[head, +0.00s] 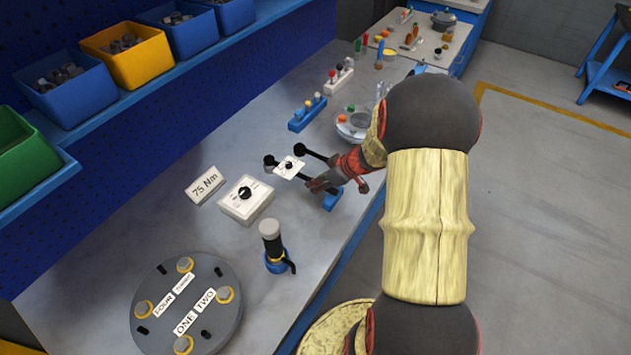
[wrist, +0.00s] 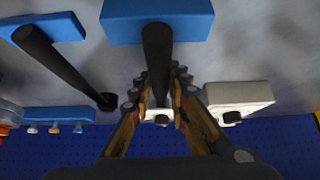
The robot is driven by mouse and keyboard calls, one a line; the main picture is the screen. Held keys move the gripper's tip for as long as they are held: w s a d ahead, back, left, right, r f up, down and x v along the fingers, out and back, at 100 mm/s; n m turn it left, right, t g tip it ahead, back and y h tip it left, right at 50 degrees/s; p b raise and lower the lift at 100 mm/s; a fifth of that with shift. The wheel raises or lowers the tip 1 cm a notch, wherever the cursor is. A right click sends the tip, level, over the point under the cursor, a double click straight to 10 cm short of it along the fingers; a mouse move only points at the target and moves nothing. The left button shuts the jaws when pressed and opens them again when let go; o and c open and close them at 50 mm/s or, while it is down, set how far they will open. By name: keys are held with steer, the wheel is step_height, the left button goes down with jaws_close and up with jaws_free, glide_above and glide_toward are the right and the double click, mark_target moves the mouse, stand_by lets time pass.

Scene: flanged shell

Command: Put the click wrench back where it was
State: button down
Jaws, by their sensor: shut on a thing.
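My gripper (head: 322,183) is low over the bench and shut on a black bar-shaped wrench. In the wrist view the fingers (wrist: 160,88) close around this wrench (wrist: 157,50). One end of it overlaps a blue block (wrist: 157,22); I cannot tell whether it rests on it. The blue block (head: 332,199) shows partly beside my gripper in the head view. A second black wrench (wrist: 65,68) lies to the left in the wrist view, its end by another blue block (wrist: 45,27). My fingers hide part of the held wrench.
A small white box with a black knob (head: 289,167) is just beyond the fingers. A larger white dial box (head: 246,201), a 75 Nm sign (head: 205,186), a black-handled tool (head: 271,245) and a bolted round flange (head: 187,310) stand nearby. A blue rack (head: 307,113) is farther back.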

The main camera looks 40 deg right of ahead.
steer(key=shift+w+f, duration=0.1)
steer(key=c, duration=1.7)
jaws_free()
